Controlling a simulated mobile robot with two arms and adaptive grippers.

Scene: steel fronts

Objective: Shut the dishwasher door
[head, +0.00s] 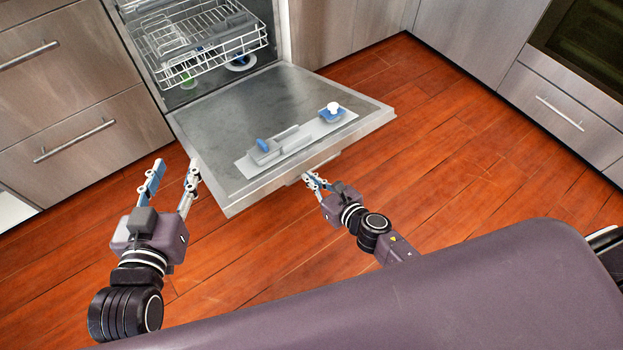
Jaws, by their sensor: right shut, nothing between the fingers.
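The dishwasher door (225,125) is folded down, open, with its inner steel face up and a detergent panel on it. The dishwasher (183,95) behind it shows its cavity. My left gripper (172,172) is open and empty, left of the door's near left corner. My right gripper (308,180) is shut with nothing in it, at the door's front edge, with its fingertips close under that edge. I cannot tell whether they touch the door. The underside of the door is mostly hidden.
A white wire rack (200,40) sits inside the dishwasher. Wooden-grey drawers (75,125) stand to the left, and cabinets (480,35) with an oven (585,45) to the right. The red wooden floor (460,150) is clear to the right of the door.

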